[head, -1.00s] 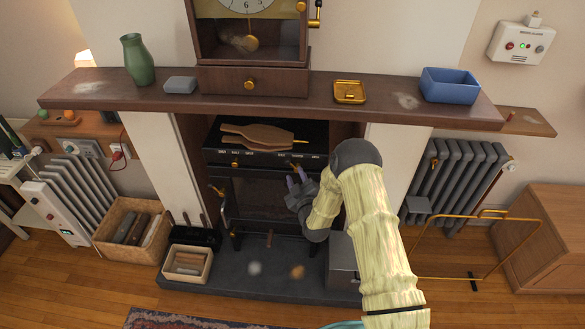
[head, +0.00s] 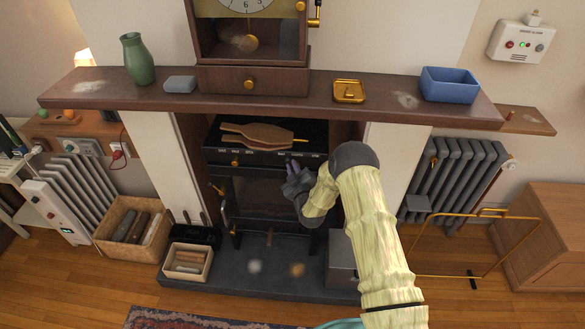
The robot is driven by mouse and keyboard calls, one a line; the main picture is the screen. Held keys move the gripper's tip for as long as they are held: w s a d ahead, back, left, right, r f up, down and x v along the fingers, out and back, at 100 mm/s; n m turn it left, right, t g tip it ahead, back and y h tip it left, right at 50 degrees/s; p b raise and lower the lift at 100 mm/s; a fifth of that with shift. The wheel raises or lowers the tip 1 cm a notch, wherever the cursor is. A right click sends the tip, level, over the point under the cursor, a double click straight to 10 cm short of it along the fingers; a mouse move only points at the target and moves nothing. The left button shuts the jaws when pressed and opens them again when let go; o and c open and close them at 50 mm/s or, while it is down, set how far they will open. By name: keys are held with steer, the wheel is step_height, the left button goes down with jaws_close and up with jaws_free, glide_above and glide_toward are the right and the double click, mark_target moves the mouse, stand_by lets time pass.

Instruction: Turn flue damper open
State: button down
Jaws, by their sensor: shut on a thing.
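The black stove (head: 265,190) stands in the fireplace opening, with a strip of small pale labels (head: 262,154) along its upper front edge. A brass knob (head: 235,163) shows at the left of this strip. My gripper (head: 291,164) is at the right part of the strip, its purple-grey fingers shut on the small right-hand control. The fingers cover that control, so its angle cannot be told. I cannot read the labels or tell from them which control is the flue damper.
Wooden bellows (head: 262,134) lie on the stove top, close behind my gripper. The mantel shelf (head: 225,104) overhangs above. A grey box (head: 342,262) stands on the hearth (head: 240,282) below my arm. A brass rail (head: 455,276) stands at the right.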

steer(key=shift+a+r+b, duration=0.1)
steer(key=shift+b, duration=0.35)
steer(key=m+b, duration=0.2)
steer(key=m+t+b, duration=0.1)
steer(key=m+b, duration=0.1)
steer(key=b, duration=0.1)
steer(key=shift+d+t, duration=0.3)
steer(key=shift+d, duration=0.1)
steer(key=m+b, duration=0.2)
steer(key=d+m+t+b, duration=0.1)
steer(key=m+b, duration=0.1)
steer(key=b, duration=0.1)
steer(key=shift+m+t+h, duration=0.3)
steer(key=shift+h, duration=0.1)
steer(key=m+h+b, duration=0.1)
steer(key=m+b, duration=0.1)
steer(key=m, duration=0.1)
steer(key=d+m+t+h+b, duration=0.1)
steer(key=m+b, duration=0.1)
steer(key=shift+m+b, duration=0.4)
steer(key=m+h+b, duration=0.1)
steer(key=m, duration=0.1)
steer(key=m+t+h+b, duration=0.1)
steer(key=m+b, duration=0.1)
steer(key=shift+d+f+m, duration=0.2)
steer(key=shift+d+m, duration=0.2)
steer(key=shift+h, duration=0.3)
steer(key=shift+d, duration=0.1)
